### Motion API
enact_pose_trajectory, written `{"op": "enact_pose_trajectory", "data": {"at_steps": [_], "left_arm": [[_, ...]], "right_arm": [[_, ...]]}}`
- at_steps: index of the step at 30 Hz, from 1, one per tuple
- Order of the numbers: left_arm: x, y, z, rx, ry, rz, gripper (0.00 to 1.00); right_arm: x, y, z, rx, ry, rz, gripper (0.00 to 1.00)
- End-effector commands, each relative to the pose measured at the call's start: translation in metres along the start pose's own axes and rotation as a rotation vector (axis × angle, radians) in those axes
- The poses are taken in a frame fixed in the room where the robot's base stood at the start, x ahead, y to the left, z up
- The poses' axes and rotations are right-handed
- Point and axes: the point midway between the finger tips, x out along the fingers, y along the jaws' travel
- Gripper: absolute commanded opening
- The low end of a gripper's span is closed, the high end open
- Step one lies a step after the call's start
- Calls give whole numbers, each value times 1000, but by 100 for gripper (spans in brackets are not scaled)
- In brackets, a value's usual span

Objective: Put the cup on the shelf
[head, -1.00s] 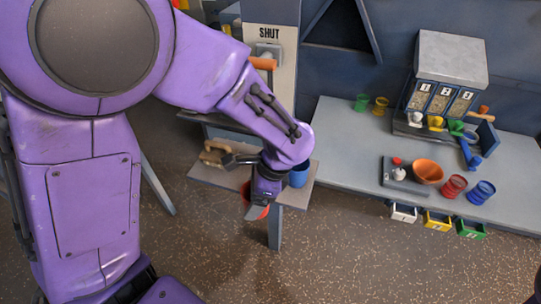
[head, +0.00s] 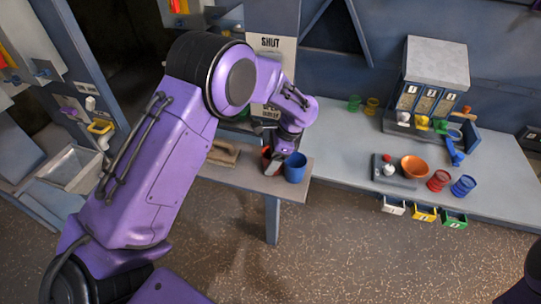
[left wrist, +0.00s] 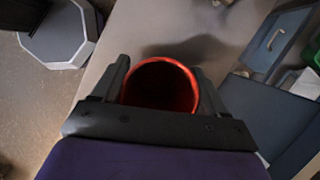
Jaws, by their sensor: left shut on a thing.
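A red cup (left wrist: 160,88) sits upright between the two fingers of my left gripper (left wrist: 161,72) in the left wrist view, its open rim facing the camera. In the head view only a little of the red cup (head: 266,153) shows, mostly hidden by the left gripper (head: 272,163). I cannot tell whether the red cup touches the surface. My right gripper is not in view.
A wooden-handled tool (head: 222,152) lies left of the gripper on the low shelf. A panel marked SHUT (head: 271,45) stands behind. The grey bench (head: 345,150) at right holds a dispenser (head: 436,75), an orange bowl (head: 414,167) and several cups.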

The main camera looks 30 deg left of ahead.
Motion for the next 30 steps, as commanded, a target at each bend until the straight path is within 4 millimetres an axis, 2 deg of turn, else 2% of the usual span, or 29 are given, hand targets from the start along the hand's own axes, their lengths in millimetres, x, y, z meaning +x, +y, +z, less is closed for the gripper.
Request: {"op": "enact_pose_trajectory", "data": {"at_steps": [9, 10, 12, 20, 23, 26, 30], "left_arm": [[4, 0, -2, 0, 0, 0, 43], [3, 0, -2, -1, 1, 0, 82], [3, 0, -2, -1, 1, 0, 98], [2, 0, -1, -1, 1, -1, 98], [-5, 0, 0, -1, 2, -3, 98], [-24, -1, -1, -2, 4, -5, 98], [-62, -1, -2, -1, 4, -6, 98]], "right_arm": [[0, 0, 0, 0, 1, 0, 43], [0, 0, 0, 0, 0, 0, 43], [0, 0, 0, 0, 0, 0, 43], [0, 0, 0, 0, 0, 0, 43], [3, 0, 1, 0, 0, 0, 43], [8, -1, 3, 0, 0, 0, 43], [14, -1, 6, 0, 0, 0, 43]]}}
